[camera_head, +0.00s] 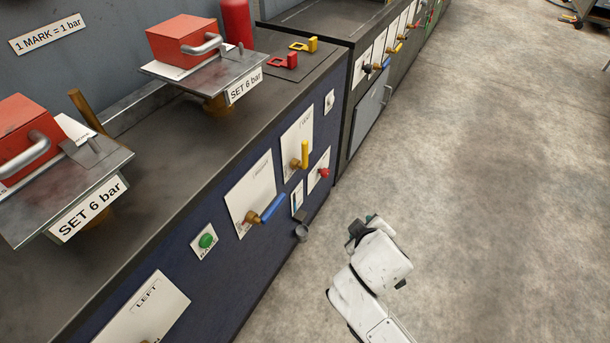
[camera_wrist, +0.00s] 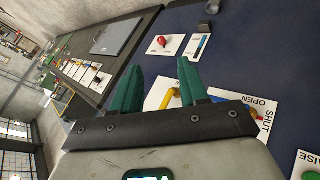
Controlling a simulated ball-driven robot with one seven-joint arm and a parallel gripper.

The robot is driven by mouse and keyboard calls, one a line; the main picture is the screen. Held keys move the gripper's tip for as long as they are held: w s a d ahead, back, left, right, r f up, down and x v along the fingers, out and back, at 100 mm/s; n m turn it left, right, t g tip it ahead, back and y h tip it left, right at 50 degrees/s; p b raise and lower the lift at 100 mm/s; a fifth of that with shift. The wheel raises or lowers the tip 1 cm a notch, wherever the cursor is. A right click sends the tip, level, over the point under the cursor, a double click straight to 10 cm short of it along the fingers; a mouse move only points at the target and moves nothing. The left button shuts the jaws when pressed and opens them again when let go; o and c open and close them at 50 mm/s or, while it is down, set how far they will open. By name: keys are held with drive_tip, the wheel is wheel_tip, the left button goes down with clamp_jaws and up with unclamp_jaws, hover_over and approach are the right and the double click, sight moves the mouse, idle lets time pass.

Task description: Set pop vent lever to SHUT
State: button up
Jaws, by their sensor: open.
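My gripper (camera_wrist: 159,66) is open and empty in the wrist view, its two green fingers apart. In the head view my gripper (camera_head: 360,232) hangs over the floor, right of the blue panel and apart from it. The panel carries a blue lever (camera_head: 270,209) on a white plate, slanting up to the right, and a yellow lever (camera_head: 304,155) on another plate, pointing up. The yellow lever (camera_wrist: 172,96) also shows between the fingers in the wrist view. A plate marked OPEN and SHUT (camera_wrist: 255,104) is partly hidden by my gripper. I cannot read which lever is the pop vent.
Two SET 6 bar plates (camera_head: 246,88) overhang the bench. A second bench (camera_head: 369,110) stands beyond.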

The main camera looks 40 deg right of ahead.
drive_tip(key=w+n+t+h+b, duration=0.1)
drive_tip(key=w, duration=0.1)
drive_tip(key=w+d+n+t+h+b, duration=0.1)
drive_tip(key=w+b, duration=0.1)
drive_tip(key=w+d+n+t+h+b, duration=0.1)
drive_tip(key=w+t+b, duration=0.1)
drive_tip(key=w, duration=0.1)
drive_tip(key=shift+d+f, duration=0.15)
drive_tip(key=shift+f, duration=0.15)
drive_tip(key=c, duration=0.4)
drive_tip(key=w+a+n+t+b, duration=0.1)
drive_tip(key=w+n+t+b, duration=0.1)
drive_tip(key=w+a+n+t+b, duration=0.1)
drive_tip(key=w+a+n+b, duration=0.1)
drive_tip(key=w+n, duration=0.1)
drive_tip(key=w+a+n+t+b, duration=0.1)
drive_tip(key=w+n+t+b, duration=0.1)
drive_tip(key=n, duration=0.1)
drive_tip(key=shift+w+a+f+t+y, duration=0.25)
drive_tip(key=shift+w+f+t+y, duration=0.05)
drive_tip(key=shift+w, duration=0.1)
clamp_jaws()
drive_tip(key=shift+w+a+n+t, duration=0.3)
drive_tip(key=shift+w+a+n, duration=0.1)
drive_tip(key=shift+n, duration=0.1)
